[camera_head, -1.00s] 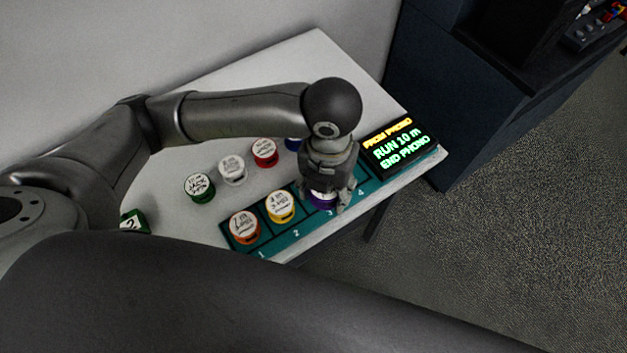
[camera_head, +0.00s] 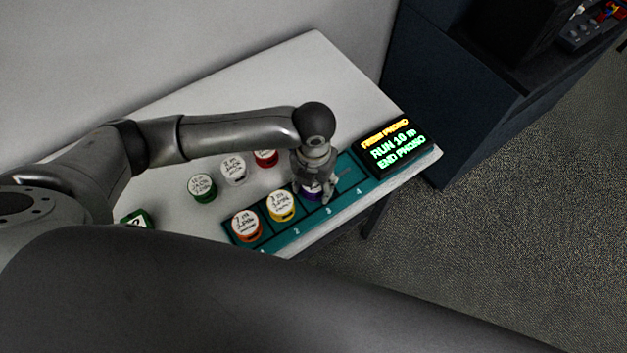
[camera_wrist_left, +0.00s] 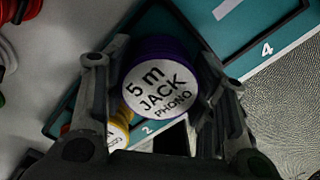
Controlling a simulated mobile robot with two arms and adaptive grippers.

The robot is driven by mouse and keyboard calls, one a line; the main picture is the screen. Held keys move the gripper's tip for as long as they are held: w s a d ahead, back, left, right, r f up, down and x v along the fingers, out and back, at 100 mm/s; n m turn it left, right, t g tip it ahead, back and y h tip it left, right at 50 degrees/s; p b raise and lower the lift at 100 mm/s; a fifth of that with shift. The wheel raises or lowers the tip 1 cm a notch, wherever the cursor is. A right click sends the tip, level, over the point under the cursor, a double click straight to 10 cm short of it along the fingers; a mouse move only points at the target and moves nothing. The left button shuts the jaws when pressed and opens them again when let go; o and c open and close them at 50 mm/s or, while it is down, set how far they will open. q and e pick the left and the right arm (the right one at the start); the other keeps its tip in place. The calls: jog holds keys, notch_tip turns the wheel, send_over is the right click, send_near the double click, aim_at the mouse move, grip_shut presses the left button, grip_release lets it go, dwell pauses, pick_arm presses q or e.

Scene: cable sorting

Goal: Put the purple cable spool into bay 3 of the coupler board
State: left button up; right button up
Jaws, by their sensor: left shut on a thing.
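The purple cable spool (camera_head: 311,193) is between the fingers of my left gripper (camera_head: 316,192), which is shut on it. In the left wrist view the spool (camera_wrist_left: 160,88) shows a white top reading "5 m JACK PHONO", with a finger on each side. The teal coupler board (camera_head: 349,177) has numbered bays. The spool is over or in bay 3, next to the yellow spool (camera_head: 281,206) in bay 2. I cannot tell whether it touches the bay floor. Bay 4 (camera_wrist_left: 255,30) looks empty. My right gripper is not in view.
An orange spool (camera_head: 247,226) sits in bay 1. Green (camera_head: 202,188), white (camera_head: 233,170) and red (camera_head: 265,157) spools stand on the white table (camera_head: 280,75) behind the board. A lit display (camera_head: 394,147) stands at the board's right end.

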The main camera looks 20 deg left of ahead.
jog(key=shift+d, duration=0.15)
pick_arm(q)
jog(key=shift+f, duration=0.15)
jog(key=o, duration=0.9)
jog(key=shift+o, duration=1)
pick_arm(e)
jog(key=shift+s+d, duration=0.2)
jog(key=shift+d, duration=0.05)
pick_arm(q)
notch_tip(320, 180, up, 11)
jog(key=shift+r+b, duration=0.1)
jog(key=shift+b, duration=0.85)
jog(key=shift+r, duration=0.6)
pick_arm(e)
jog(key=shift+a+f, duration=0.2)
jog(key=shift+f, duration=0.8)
